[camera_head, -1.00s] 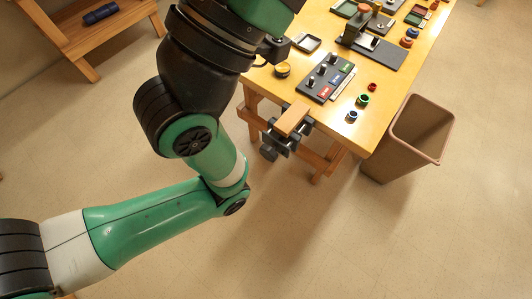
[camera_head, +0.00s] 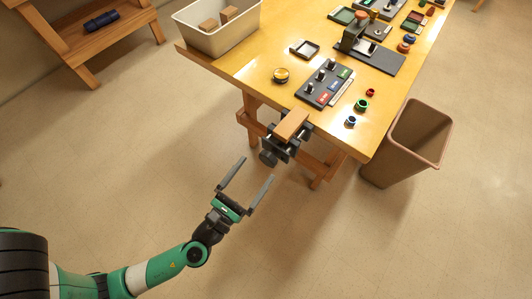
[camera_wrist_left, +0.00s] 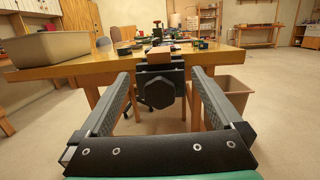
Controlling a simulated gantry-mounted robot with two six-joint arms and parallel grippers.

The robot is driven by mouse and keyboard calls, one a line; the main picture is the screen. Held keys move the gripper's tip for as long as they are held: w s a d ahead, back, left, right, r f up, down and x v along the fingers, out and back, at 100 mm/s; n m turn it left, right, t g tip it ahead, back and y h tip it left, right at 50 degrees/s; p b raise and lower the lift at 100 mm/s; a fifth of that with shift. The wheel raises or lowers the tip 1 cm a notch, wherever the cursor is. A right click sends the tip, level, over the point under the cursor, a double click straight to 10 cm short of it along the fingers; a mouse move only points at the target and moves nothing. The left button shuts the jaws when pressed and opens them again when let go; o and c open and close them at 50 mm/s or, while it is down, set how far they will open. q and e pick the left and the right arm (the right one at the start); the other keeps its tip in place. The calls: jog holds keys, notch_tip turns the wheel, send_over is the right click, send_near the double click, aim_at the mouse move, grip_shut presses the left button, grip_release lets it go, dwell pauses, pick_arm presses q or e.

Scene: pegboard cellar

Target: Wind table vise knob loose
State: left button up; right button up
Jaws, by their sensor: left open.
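The table vise (camera_head: 298,143) is clamped to the table's near edge, with a wooden block (camera_head: 292,122) at its top. Its dark knob (camera_head: 268,158) faces my left arm. In the left wrist view the faceted knob (camera_wrist_left: 159,94) shows ahead, between and beyond the fingers. My left gripper (camera_head: 257,169) is open and empty, its two fingers pointing at the knob from the front. The fingers appear apart from the knob. My right gripper is in neither view.
The yellow table (camera_head: 235,72) carries a cream bin (camera_head: 215,40) with blocks, a dark switch panel (camera_head: 318,92) and several coloured rings. A brown waste bin (camera_head: 395,165) stands right of the table. The floor before the vise is clear.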

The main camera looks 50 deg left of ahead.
aim_at(266, 162)
pick_arm(q)
jog(key=s+f+m+g+h, duration=0.1)
jog(key=s+f, duration=0.4)
jog(key=x, duration=1.2)
jog(key=shift+w+f+p, duration=0.1)
jog(key=shift+f+p, duration=0.05)
jog(key=shift+p, duration=0.15)
jog(key=c, duration=1.4)
jog(key=shift+o, duration=0.2)
